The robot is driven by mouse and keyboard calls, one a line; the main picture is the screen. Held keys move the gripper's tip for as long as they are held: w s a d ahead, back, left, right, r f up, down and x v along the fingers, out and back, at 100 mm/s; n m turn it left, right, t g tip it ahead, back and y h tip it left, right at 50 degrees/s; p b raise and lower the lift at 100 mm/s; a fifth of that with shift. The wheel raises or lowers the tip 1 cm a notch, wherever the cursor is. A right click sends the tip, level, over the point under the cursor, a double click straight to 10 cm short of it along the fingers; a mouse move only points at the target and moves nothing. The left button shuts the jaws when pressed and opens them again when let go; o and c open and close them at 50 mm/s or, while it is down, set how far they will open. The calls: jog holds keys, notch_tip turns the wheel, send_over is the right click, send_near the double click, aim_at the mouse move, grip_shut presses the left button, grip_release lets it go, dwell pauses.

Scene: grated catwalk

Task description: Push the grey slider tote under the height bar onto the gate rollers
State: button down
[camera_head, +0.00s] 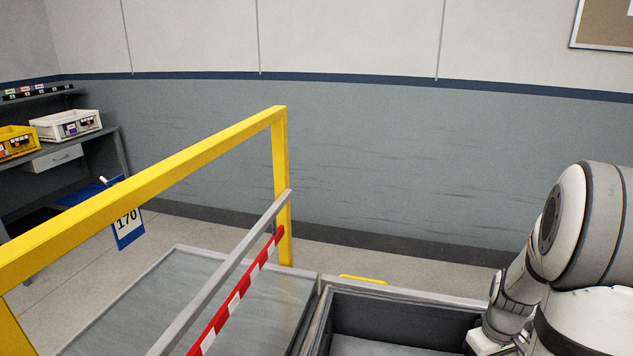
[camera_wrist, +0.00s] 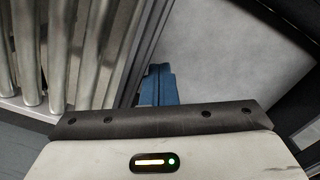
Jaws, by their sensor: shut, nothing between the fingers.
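The grey slider tote (camera_head: 405,304) is a dark-walled open box with a light grey floor, at the bottom of the head view, just right of the height bar. The red-and-white height bar (camera_head: 236,289) slopes under a grey rail, left of the tote. In the wrist view, metal rollers (camera_wrist: 75,45) lie left of a dark wall, and the tote's light floor (camera_wrist: 225,55) seems to lie right of it. My gripper (camera_wrist: 158,82) has blue fingers, shut and empty, low near that wall; contact cannot be told. Its fingers are hidden in the head view.
Under the bar lies a grey framed surface (camera_head: 175,285). A workbench with a yellow bin (camera_head: 17,142) and a white bin (camera_head: 66,125) stands at far left.

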jog(key=s+d, duration=0.3)
jog(key=d, duration=0.8)
jog(key=shift+s+d, duration=0.15)
jog(key=shift+d, duration=0.1)
dwell(1.3)
notch_tip(320, 180, up, 8)
jog(key=p, duration=0.5)
dwell(0.4)
